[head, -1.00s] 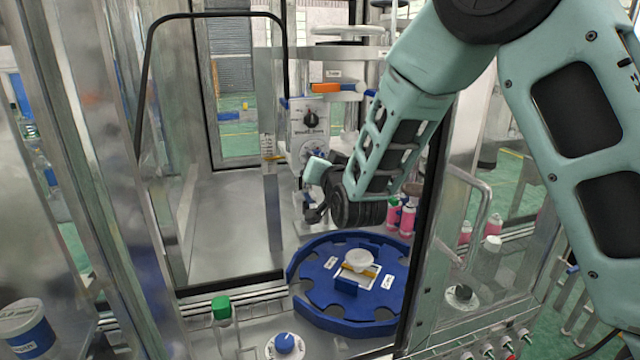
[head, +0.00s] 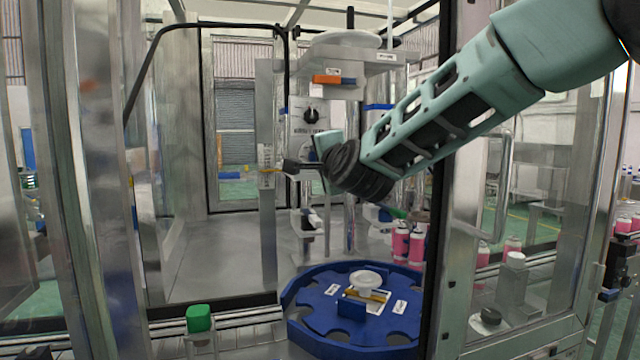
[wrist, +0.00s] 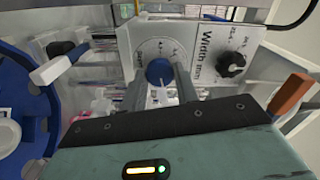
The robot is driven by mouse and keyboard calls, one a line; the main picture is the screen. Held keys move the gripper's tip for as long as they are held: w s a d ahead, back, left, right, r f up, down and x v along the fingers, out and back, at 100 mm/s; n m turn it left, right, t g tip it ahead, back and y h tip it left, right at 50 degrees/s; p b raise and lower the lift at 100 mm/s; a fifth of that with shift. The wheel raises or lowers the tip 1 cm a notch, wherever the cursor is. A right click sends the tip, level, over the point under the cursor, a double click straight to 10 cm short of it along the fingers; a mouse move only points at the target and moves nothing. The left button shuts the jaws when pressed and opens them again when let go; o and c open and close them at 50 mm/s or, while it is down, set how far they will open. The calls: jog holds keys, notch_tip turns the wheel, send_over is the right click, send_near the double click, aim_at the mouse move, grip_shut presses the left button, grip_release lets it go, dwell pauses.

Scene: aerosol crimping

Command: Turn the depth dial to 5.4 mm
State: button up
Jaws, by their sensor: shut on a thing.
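The depth dial is a blue knob (wrist: 159,72) on a round white scale plate in the wrist view. The fingers of my gripper (wrist: 162,80) stand on either side of the knob, shut on it. A pale pointer line shows on the knob, but the scale numbers around it are too small to read. In the head view my gripper (head: 290,166) reaches the front of the crimping head, and my wrist hides the dial there.
A black width knob (wrist: 231,64) sits beside the dial, and it also shows in the head view above my gripper. An orange-handled lever (wrist: 289,95) and a white-tipped lever (wrist: 58,65) flank the panel. The blue turntable (head: 300,318) lies below. Door frames stand close around my arm.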

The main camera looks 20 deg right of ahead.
jog(key=shift+f+m+b, duration=0.1)
jog(key=shift+m+b, duration=1.2)
jog(key=shift+b, duration=0.3)
jog(key=o, duration=1)
jog(key=shift+s+p, duration=0.3)
jog(key=shift+s, duration=8.45)
